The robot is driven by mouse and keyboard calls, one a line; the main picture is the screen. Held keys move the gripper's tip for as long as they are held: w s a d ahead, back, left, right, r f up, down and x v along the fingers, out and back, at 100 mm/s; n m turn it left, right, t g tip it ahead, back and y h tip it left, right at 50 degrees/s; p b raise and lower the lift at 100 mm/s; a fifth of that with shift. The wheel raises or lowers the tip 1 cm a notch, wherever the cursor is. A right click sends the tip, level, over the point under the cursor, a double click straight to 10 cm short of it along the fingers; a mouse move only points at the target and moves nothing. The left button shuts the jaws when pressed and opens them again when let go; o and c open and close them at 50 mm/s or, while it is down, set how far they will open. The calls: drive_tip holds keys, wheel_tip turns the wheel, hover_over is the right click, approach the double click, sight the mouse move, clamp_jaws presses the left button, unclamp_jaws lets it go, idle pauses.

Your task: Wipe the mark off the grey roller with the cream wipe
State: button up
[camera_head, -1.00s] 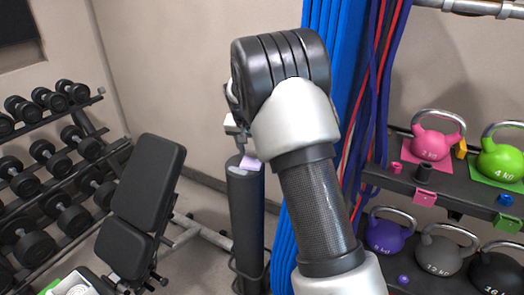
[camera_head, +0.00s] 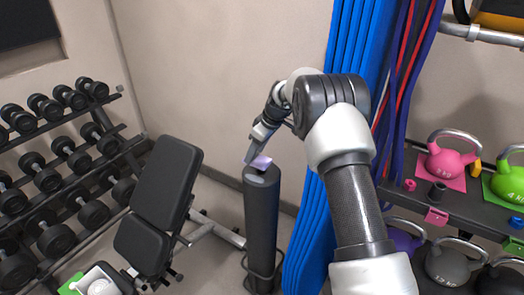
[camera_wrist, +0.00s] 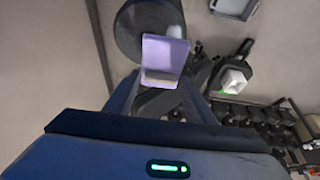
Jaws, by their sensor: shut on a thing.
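The grey roller (camera_head: 262,215) stands upright on the floor in the middle of the head view, and its dark round top (camera_wrist: 138,32) shows in the wrist view. My gripper (camera_head: 255,158) points down over the roller's top. It is shut on a small pad that I take for the wipe (camera_wrist: 158,79), with a cream edge and a lilac face (camera_wrist: 165,52). The lilac face (camera_head: 261,162) also shows at the roller's top in the head view. I cannot tell whether the pad touches the roller. I cannot make out the mark.
A black bench (camera_head: 165,185) stands left of the roller, with a dumbbell rack (camera_head: 60,180) beyond it. Blue bands (camera_head: 335,180) hang close on the right. A shelf with a pink kettlebell (camera_head: 450,160) and several others is at the far right.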

sight(255, 162)
drive_tip(key=shift+f+b, duration=0.15)
drive_tip(key=shift+b, duration=0.35)
wheel_tip(255, 162, down, 6)
drive_tip(key=b, duration=0.5)
drive_tip(key=shift+f, duration=0.15)
drive_tip(key=shift+s+a+r+b, duration=0.25)
drive_tip(key=shift+s+a+b, duration=0.3)
drive_tip(key=shift+s, duration=0.15)
drive_tip(key=shift+s+a+r, duration=0.1)
drive_tip(key=shift+s+a, duration=0.25)
drive_tip(key=shift+s, duration=0.25)
drive_tip(key=shift+f+b, duration=0.6)
drive_tip(key=shift+b, duration=0.05)
drive_tip(key=shift+r, duration=0.1)
